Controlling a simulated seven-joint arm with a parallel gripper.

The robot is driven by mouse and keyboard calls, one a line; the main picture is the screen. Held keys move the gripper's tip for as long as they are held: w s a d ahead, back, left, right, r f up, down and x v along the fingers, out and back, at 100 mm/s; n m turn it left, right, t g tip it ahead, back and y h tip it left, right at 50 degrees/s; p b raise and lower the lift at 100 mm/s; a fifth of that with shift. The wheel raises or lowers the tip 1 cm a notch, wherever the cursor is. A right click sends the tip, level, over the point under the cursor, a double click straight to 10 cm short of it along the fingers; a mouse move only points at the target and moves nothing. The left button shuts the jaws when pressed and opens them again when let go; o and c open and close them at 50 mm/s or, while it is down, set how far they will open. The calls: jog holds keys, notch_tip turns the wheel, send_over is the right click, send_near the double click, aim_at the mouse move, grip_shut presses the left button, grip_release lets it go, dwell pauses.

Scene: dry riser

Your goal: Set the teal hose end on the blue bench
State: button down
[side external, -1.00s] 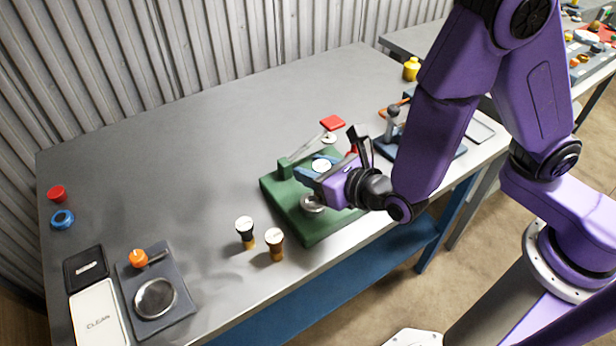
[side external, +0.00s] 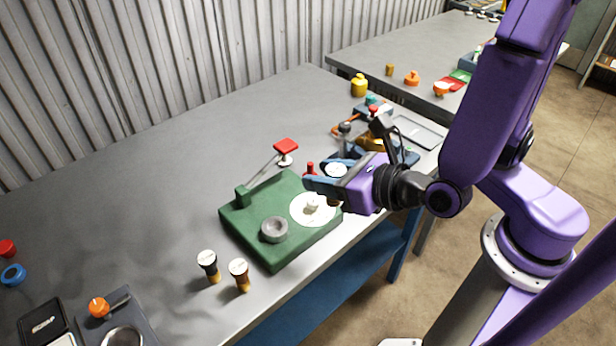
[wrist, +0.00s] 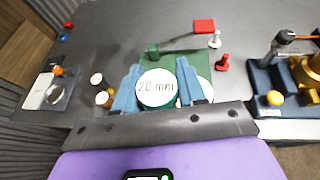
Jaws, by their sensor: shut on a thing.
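My gripper (side external: 330,183) is shut on a round piece with a white top, which I take to be the teal hose end (side external: 336,170). In the wrist view its top reads "20 mm", its rim is dark teal-green (wrist: 157,104), and the blue fingers press its two sides. Its lower part is mostly hidden. It is held above the right edge of the green fixture (side external: 262,205). The dark blue base (side external: 408,158), which I take to be the blue bench, lies just beyond the gripper and carries a lever and brass parts; my gripper partly hides it.
A red flag (side external: 286,146) and a small red knob stand behind. A grey tray (side external: 420,130) lies far right. The left-centre tabletop is clear.

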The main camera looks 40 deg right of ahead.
jog(key=shift+s+d+r, duration=0.3)
jog(key=shift+s+d, duration=0.1)
jog(key=shift+s, duration=0.2)
jog(key=shift+s+d+r, duration=0.3)
jog(key=shift+s+d, duration=0.1)
jog(key=shift+s, duration=0.15)
jog(key=w+a+f, duration=0.4)
jog(key=w+a, duration=0.2)
jog(key=w, duration=0.2)
jog(key=w+a+f, duration=0.4)
jog(key=w+a, duration=0.2)
jog(key=w, duration=0.3)
jog(key=w+a+f, duration=0.5)
jog(key=w+a, duration=0.1)
jog(key=w, duration=0.2)
jog(key=shift+w, duration=0.4)
jog(key=shift+w+a+f, duration=0.35)
jog(key=shift+w+f, duration=0.05)
jog(key=shift+f, duration=0.15)
jog(key=shift+w+f, duration=0.1)
jog(key=shift+f, duration=1.5)
jog(key=shift+f, duration=0.15)
